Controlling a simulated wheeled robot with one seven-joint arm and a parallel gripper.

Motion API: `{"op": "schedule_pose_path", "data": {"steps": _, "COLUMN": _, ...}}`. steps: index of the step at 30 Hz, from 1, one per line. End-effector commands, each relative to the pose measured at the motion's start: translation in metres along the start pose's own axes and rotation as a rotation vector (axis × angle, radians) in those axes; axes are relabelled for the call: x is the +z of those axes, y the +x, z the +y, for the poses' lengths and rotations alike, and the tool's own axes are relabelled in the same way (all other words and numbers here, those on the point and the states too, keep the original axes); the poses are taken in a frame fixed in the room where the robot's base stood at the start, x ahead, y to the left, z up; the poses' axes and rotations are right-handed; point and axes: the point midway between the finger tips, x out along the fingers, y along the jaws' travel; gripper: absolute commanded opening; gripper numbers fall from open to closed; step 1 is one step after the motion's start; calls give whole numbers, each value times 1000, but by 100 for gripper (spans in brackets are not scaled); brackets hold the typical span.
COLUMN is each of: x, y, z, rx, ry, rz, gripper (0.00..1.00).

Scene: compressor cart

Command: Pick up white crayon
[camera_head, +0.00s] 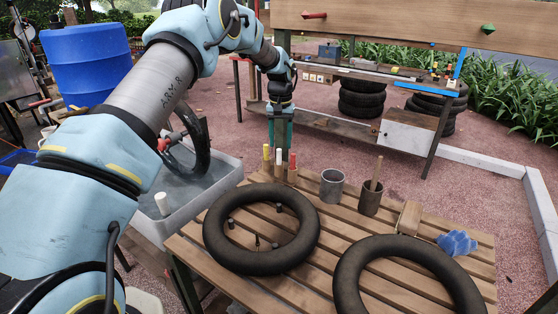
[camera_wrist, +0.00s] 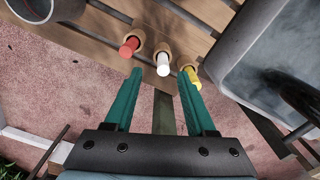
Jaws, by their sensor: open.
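The white crayon (camera_wrist: 162,66) stands upright between a red crayon (camera_wrist: 130,47) and a yellow crayon (camera_wrist: 193,77), each with a tan lower part, at the far edge of the slatted wooden table. In the head view, the white crayon (camera_head: 279,156) is the middle of the three. My gripper (camera_wrist: 161,75) is open and empty, with its teal fingers pointing at the row. In the wrist view the white crayon lies between the lines of the two fingertips. In the head view my gripper (camera_head: 280,145) is directly above the white crayon, very close to its tip; I cannot tell whether they touch.
A grey tub (camera_head: 222,160) stands just left of the crayons. A metal cup (camera_head: 332,188) and a darker cup with a stick (camera_head: 370,203) are to the right. Two black tires (camera_head: 212,237) and (camera_head: 345,280), a wooden block (camera_head: 409,217) and a blue cloth (camera_head: 457,243) lie on the table.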

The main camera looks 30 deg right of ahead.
Motion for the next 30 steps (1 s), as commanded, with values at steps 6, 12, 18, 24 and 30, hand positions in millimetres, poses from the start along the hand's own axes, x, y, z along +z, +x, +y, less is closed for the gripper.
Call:
{"op": "schedule_pose_path", "data": {"steps": 6, "x": 1, "y": 18, "z": -3, "rx": -1, "ry": 0, "rz": -5, "gripper": 56}}
{"op": "schedule_pose_path", "data": {"steps": 12, "x": 0, "y": 46, "z": -4, "rx": 0, "ry": 0, "rz": -3, "gripper": 56}}
{"op": "schedule_pose_path", "data": {"steps": 18, "x": 0, "y": 54, "z": -4, "rx": 0, "ry": 0, "rz": 2, "gripper": 56}}
{"op": "schedule_pose_path", "data": {"steps": 24, "x": 0, "y": 54, "z": -4, "rx": 0, "ry": 0, "rz": 1, "gripper": 47}}
{"op": "schedule_pose_path", "data": {"steps": 30, "x": 0, "y": 54, "z": -4, "rx": 0, "ry": 0, "rz": 1, "gripper": 24}}
